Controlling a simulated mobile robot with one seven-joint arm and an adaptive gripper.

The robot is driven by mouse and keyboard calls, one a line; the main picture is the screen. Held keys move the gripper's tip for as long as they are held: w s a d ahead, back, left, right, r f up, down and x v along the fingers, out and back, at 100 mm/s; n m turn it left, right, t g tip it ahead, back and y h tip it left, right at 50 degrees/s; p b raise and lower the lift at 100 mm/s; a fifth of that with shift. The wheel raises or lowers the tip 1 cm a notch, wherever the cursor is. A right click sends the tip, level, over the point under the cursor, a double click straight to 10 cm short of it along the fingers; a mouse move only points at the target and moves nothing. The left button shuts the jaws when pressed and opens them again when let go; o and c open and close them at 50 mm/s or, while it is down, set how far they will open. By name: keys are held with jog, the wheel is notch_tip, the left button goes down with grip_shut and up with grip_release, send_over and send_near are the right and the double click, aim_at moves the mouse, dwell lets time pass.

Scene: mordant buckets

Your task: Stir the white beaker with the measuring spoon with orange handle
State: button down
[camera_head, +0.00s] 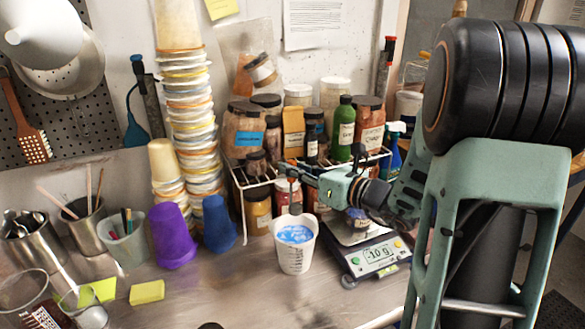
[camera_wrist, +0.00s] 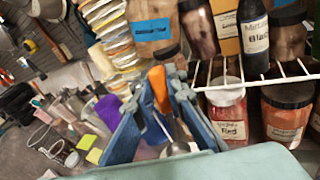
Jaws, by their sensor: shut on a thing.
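The white beaker (camera_head: 294,258) stands upright on the metal bench, with blue stuff showing inside its rim. My gripper (camera_head: 291,170) is above the beaker and shut on the orange handle of the measuring spoon. In the wrist view the orange handle (camera_wrist: 158,90) sits between the two fingers of my gripper (camera_wrist: 160,85). The spoon's metal shaft and bowl (camera_wrist: 174,148) hang down below it.
A digital scale (camera_head: 376,254) stands close right of the beaker. A blue cup (camera_head: 218,225) and a purple cup (camera_head: 172,236) stand to its left. A white wire rack (camera_head: 243,207) with several jars is behind. Bench in front of the beaker is mostly clear.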

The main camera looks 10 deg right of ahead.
jog(key=f+b, duration=0.3)
jog(key=f, duration=0.1)
jog(key=f+b, duration=0.6)
jog(key=f, duration=0.1)
jog(key=shift+s+a+f, duration=0.15)
jog(key=shift+s+f, duration=0.15)
jog(key=shift+s, duration=0.1)
